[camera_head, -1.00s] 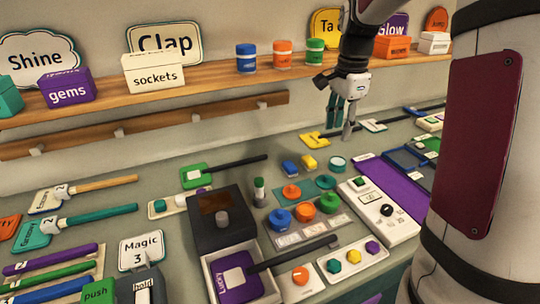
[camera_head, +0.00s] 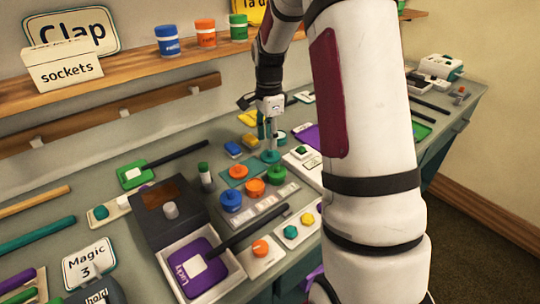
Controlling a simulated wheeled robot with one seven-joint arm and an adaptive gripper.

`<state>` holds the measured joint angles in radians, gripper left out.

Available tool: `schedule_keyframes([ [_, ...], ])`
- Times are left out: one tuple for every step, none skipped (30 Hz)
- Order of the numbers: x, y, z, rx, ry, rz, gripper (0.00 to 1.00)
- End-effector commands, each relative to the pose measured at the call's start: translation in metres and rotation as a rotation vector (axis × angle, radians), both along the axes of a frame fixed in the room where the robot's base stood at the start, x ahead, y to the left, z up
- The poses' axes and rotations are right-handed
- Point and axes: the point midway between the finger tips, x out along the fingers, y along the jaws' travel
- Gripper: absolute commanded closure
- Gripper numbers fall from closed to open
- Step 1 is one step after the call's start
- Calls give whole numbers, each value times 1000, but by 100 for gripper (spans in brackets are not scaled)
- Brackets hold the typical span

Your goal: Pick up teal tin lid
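The teal tin lid (camera_head: 270,157) is a flat round disc beside the right side of a teal mat (camera_head: 228,182). My gripper (camera_head: 269,147) points down directly over it, with its fingertips at or just above the lid's top. The fingers hide the middle of the lid. I cannot tell whether they are apart or closed on it, or whether they touch it.
An orange lid (camera_head: 238,171) lies on the mat. Blue (camera_head: 231,200), orange (camera_head: 255,187) and green (camera_head: 276,175) round pieces stand in front. A teal-and-white jar (camera_head: 281,137) is close behind my gripper. A dark box (camera_head: 165,220) stands to the left.

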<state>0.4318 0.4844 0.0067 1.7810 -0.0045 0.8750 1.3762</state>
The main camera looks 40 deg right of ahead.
Motion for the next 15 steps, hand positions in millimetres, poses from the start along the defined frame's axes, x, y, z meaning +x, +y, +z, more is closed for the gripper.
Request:
schedule_keyframes([
  [0,-2,-7,2,4,-2,62],
  [0,-3,-11,3,4,-3,62],
  [2,-5,-17,3,3,-3,62],
  [3,-6,-22,3,3,-2,62],
  [3,-7,-26,3,4,-2,62],
  [4,-8,-31,2,4,-1,62],
  [4,-8,-35,2,4,-1,62],
  [4,-8,-38,2,4,-1,62],
  [4,-7,-42,2,4,-1,62],
  [4,-7,-44,2,3,-1,62],
  [4,-7,-45,1,2,0,62],
  [4,-7,-47,1,1,0,62],
  [5,-7,-47,1,0,0,62],
  [5,-7,-47,1,0,0,62],
  [5,-7,-47,1,0,0,62],
])
